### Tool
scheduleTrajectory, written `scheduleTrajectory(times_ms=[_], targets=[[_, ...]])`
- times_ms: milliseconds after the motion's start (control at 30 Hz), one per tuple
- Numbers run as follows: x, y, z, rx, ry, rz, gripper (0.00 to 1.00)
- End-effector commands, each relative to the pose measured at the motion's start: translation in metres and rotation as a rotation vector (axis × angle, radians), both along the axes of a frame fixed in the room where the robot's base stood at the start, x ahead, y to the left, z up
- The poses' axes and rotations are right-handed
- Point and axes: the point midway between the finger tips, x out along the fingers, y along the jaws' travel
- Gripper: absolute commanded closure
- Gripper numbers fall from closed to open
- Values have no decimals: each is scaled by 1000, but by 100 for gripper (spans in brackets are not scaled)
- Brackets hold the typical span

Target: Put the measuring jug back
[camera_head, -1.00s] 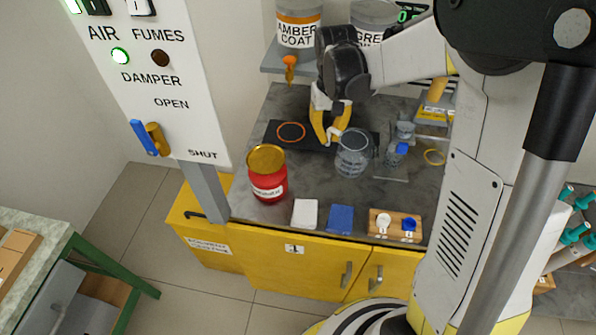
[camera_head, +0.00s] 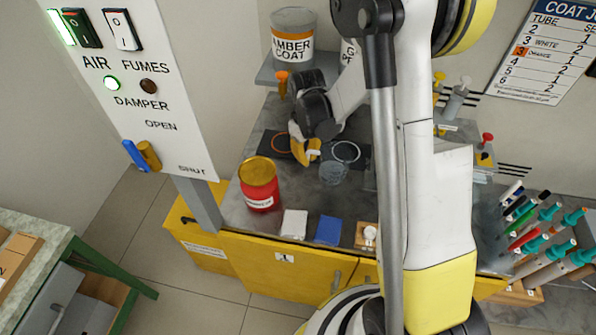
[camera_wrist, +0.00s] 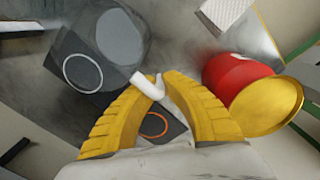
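The clear measuring jug (camera_head: 334,172) is at the front edge of the dark mat in the head view. In the wrist view the see-through jug (camera_wrist: 122,38) fills the upper left. My yellow-fingered gripper (camera_head: 307,153) is beside it. In the wrist view my gripper's fingertips (camera_wrist: 156,80) close on the jug's pale handle (camera_wrist: 148,87). I cannot tell whether the jug's base touches the bench. The mat carries a white ring (camera_head: 345,152), just behind the jug, and an orange ring (camera_wrist: 153,125), partly behind my gripper.
A red can with a gold lid (camera_head: 260,185) stands front left of the jug. A white block (camera_head: 294,223) and a blue block (camera_head: 328,230) lie along the bench front. An AMBER COAT pot (camera_head: 294,38) stands on the shelf behind. My arm hides the bench's right part.

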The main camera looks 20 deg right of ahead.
Motion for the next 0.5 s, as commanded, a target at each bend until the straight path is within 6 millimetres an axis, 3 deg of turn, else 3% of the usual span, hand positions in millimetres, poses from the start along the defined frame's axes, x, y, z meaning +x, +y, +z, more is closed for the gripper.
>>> scheduleTrajectory(times_ms=[200,367,500], targets=[[21,25,-20,0,0,0,100],[23,28,-29,0,1,-1,100],[23,28,-52,0,0,-2,100]])
